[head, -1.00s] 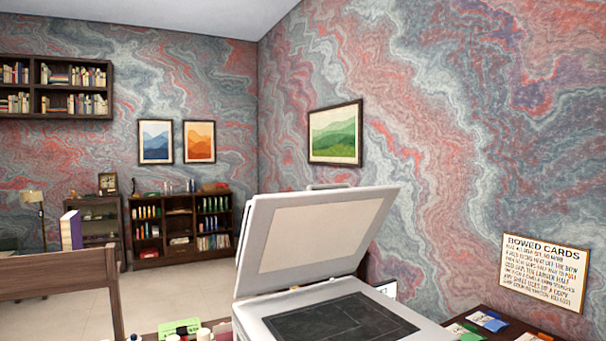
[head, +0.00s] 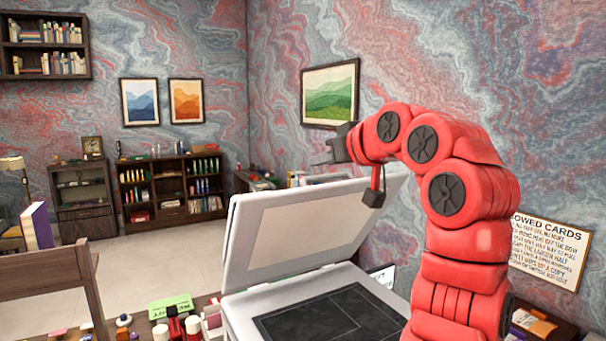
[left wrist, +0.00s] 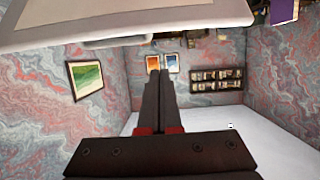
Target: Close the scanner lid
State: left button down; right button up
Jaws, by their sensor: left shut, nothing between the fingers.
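The scanner (head: 235,318) stands at the bottom middle of the head view, its dark glass bed (head: 325,322) exposed. Its pale lid (head: 300,225) is open, tilted steeply up from the bed, with a handle on its top edge. My left gripper (head: 318,160) is just above the lid's top edge, pointing left, shut and empty. The wrist view looks upside down: the shut fingers (left wrist: 160,75) point towards the far wall, and the lid (left wrist: 150,20) fills the top, apart from the fingers. My right gripper is not in view.
Small bottles and a green card (head: 170,307) lie left of the scanner. A card sign (head: 548,250) hangs on the right wall. The air left of my gripper is clear.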

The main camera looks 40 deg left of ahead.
aim_at(307, 190)
pick_arm(q)
jog(key=p+x, duration=0.4)
jog(key=x, duration=0.5)
jog(key=shift+w+a+r, duration=0.1)
jog(key=shift+a, duration=0.05)
jog(key=shift+s+d+f+p, duration=0.25)
jog(key=shift+d+f+p, duration=0.1)
jog(key=shift+d, duration=0.2)
jog(key=shift+s+d+f+p, duration=0.25)
jog(key=shift+d+f, duration=0.1)
jog(key=shift+d, duration=0.25)
jog(key=shift+s+d+f, duration=0.2)
jog(key=shift+d+f, duration=0.1)
jog(key=shift+d, duration=0.1)
jog(key=shift+f, duration=0.2)
